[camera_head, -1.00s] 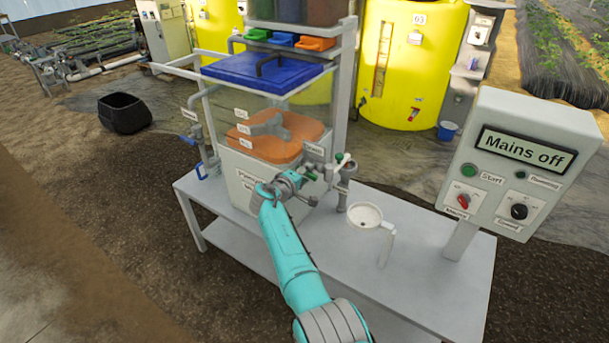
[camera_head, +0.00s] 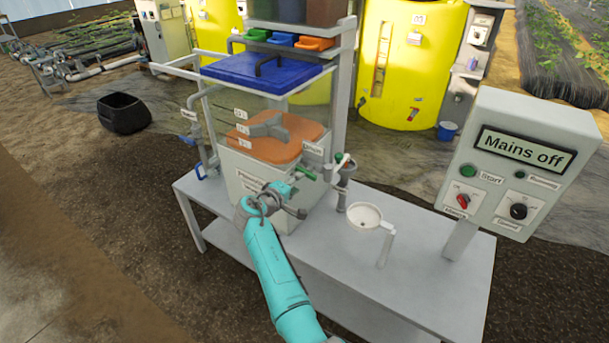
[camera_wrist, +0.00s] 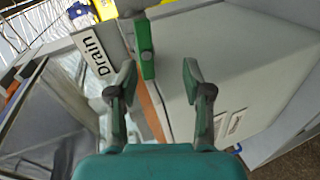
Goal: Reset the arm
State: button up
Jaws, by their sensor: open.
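My gripper (camera_wrist: 158,88) is open and empty in the wrist view, its two fingers apart. Beyond the fingers is a green valve handle (camera_wrist: 145,50), next to a white label reading "Drain" (camera_wrist: 92,52). In the head view my turquoise arm reaches up from the bottom, and the gripper is in front of the mixing tank (camera_head: 250,172) with its orange contents and blue lid (camera_head: 262,72). The green handle (camera_head: 306,173) shows just right of the gripper in the head view. I cannot tell exactly how far the fingertips are from it.
A white bench (camera_head: 425,265) carries the tank and a white cup-like funnel (camera_head: 365,217). A control box (camera_head: 520,165) stands at the right; its display reads "Mains off". Yellow tanks (camera_head: 412,60) stand behind. A black bin (camera_head: 124,113) is on the soil at left.

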jog(key=shift+s+a, duration=0.1)
jog(key=shift+s, duration=0.2)
